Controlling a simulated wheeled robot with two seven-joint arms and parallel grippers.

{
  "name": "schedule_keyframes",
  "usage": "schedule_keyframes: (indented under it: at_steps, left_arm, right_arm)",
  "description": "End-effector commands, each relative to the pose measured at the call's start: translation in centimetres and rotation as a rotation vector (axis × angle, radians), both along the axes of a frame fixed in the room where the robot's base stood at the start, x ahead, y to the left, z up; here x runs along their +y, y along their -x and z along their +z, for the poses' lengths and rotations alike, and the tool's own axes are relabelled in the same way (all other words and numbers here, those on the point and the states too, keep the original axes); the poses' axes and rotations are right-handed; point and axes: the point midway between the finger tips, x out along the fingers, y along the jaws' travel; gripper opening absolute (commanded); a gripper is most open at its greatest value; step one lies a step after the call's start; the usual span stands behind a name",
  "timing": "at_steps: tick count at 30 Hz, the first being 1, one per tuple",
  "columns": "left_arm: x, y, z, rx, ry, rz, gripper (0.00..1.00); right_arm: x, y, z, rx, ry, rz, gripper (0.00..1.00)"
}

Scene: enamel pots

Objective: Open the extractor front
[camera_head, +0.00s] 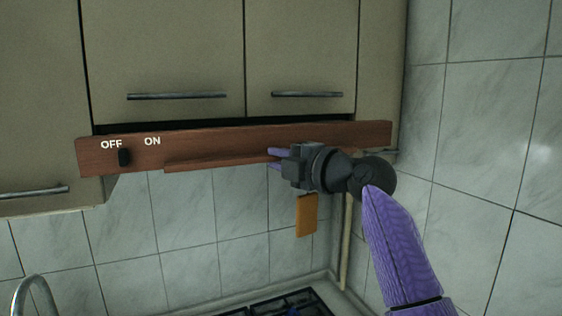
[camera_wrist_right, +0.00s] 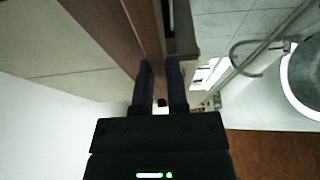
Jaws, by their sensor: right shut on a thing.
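The exact contact is partly hidden. My left gripper is in neither view.
Grey-beige cabinet doors (camera_head: 175,60) with bar handles (camera_head: 307,94) are directly above the panel. An orange-brown board (camera_head: 306,215) hangs below my gripper. A hob (camera_head: 285,305) and a tap (camera_head: 35,290) are lower down. A tiled wall (camera_head: 490,120) bounds the right side.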

Motion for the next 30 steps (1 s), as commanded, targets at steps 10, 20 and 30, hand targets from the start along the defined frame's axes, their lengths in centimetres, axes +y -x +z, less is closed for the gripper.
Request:
schedule_keyframes:
  at_steps: [10,20,30]
  left_arm:
    - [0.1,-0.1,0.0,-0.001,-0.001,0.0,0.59]
    - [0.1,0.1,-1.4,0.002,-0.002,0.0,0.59]
    - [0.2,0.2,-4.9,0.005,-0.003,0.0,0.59]
  right_arm:
    - [0.0,0.0,-0.1,0.001,0.001,0.0,0.53]
    - [-1.4,1.2,-0.4,-0.005,0.001,-0.002,0.53]
    - [-6.5,6.4,-0.4,-0.001,0.0,-0.002,0.53]
